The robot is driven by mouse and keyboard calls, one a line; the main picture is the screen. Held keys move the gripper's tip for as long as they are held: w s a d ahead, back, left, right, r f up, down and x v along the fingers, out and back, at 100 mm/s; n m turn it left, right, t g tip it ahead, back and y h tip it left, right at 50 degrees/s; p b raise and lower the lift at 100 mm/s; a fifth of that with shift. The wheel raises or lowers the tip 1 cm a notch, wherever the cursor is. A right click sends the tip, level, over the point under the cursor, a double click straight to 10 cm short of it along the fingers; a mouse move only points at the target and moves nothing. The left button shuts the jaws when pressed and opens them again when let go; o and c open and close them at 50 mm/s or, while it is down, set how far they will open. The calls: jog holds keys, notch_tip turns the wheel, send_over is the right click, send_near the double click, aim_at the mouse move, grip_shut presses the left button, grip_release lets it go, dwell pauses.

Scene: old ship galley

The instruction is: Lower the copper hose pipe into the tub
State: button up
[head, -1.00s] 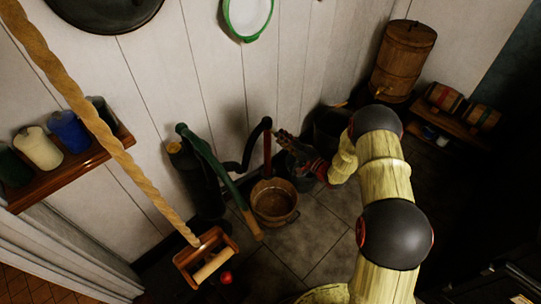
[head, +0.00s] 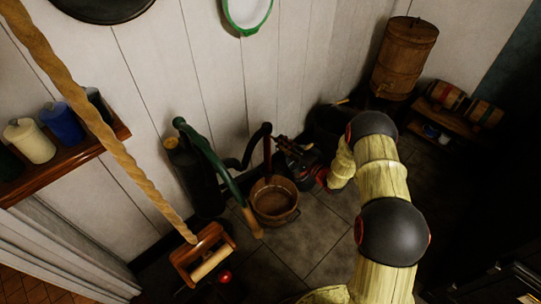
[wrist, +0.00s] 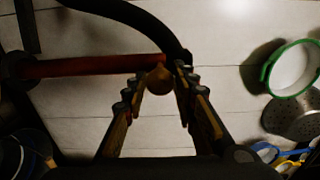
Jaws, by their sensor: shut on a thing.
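The copper hose pipe (head: 267,156) stands upright as a thin red tube at the tub, with a black hose curving to its top. Its lower end overlaps the wooden tub (head: 292,208); I cannot tell how far inside it reaches. My gripper (head: 281,146) comes from the right, close by the pipe above the tub's back rim. In the wrist view the red pipe (wrist: 85,66) runs in from the left, and a round tan knob (wrist: 160,79) at its end sits between the fingertips (wrist: 161,82). My gripper is shut on it.
A green pump handle (head: 207,155) slants down just left of the tub, beside a dark cylinder (head: 195,178). A dark bucket (head: 326,125) stands behind my gripper. Floor right of the tub is clear.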

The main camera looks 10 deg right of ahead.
notch_tip(320, 180, down, 29)
jog(key=o, duration=1.3)
jog(key=shift+r, duration=0.1)
jog(key=shift+c, duration=0.2)
jog(key=shift+s+d, duration=0.1)
jog(key=p+v, duration=0.1)
jog(key=v, duration=0.9)
jog(key=shift+s+d, duration=0.2)
jog(key=shift+s, duration=0.15)
